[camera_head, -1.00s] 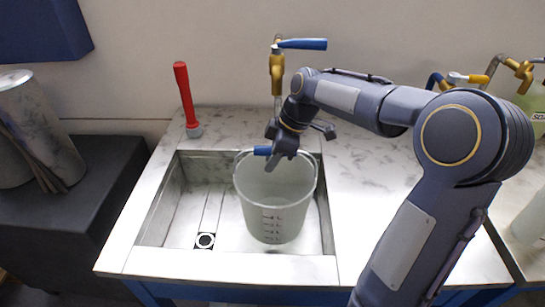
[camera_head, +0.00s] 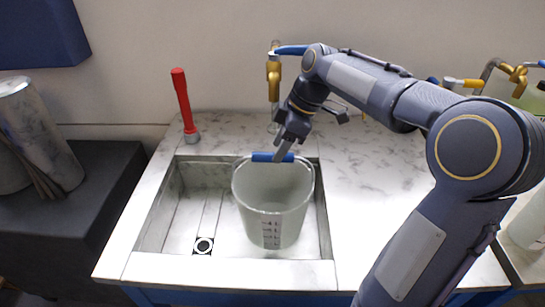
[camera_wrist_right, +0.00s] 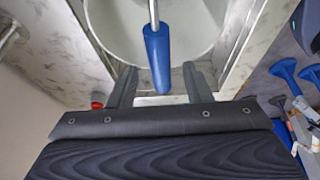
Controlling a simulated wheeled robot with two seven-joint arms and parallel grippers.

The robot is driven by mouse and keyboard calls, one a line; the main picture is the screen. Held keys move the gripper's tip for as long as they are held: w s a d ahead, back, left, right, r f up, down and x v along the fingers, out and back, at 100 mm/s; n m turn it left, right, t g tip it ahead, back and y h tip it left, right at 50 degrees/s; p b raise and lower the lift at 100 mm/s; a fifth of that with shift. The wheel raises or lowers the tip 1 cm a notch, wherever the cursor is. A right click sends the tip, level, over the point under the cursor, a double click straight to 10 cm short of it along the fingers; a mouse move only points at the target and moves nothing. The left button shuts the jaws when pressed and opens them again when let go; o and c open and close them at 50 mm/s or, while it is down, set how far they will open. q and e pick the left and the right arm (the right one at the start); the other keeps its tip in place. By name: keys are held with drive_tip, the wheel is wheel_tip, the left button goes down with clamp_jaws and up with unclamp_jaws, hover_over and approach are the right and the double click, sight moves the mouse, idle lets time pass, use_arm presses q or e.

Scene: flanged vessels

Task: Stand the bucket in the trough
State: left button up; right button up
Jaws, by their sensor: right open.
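The translucent grey bucket (camera_head: 272,205) is upright inside the metal trough (camera_head: 150,225), in its right half, and appears to rest on the floor. Its blue handle grip (camera_head: 262,157) lies by the back of the rim; it also shows in the right wrist view (camera_wrist_right: 157,60). My right gripper (camera_head: 287,148) is open at the back of the bucket. In the right wrist view its fingers (camera_wrist_right: 158,85) stand on either side of the blue grip's near end, with gaps on both sides. My left gripper is out of view.
A brass tap (camera_head: 273,80) stands behind the trough, close to my right wrist. A red-handled tool (camera_head: 184,105) stands at the back left of the counter. Grey marbled cylinders (camera_head: 40,135) stand on the dark cabinet at left. The counter right of the trough is clear.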

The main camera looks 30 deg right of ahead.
drive_tip(key=v, duration=0.5)
drive_tip(key=shift+s+d+r, duration=0.1)
drive_tip(key=shift+r, duration=0.2)
drive_tip(key=s+a+f+m+t, duration=0.1)
drive_tip(key=s+a+f+m, duration=0.2)
drive_tip(key=s, duration=0.3)
drive_tip(key=s+a+f+m+t, duration=0.1)
drive_tip(key=s+a+f+m, duration=0.3)
drive_tip(key=s+f+m, duration=0.1)
drive_tip(key=s+a+f+m+t, duration=0.1)
drive_tip(key=s+a+f+m, duration=0.2)
drive_tip(key=s, duration=0.6)
drive_tip(key=shift+s+a+f+m, duration=0.1)
drive_tip(key=shift+a+f+m, duration=0.1)
drive_tip(key=shift+f+m, duration=0.3)
drive_tip(key=shift+s+a+f+m, duration=0.1)
drive_tip(key=shift+a+f+m, duration=0.1)
drive_tip(key=shift+m, duration=0.5)
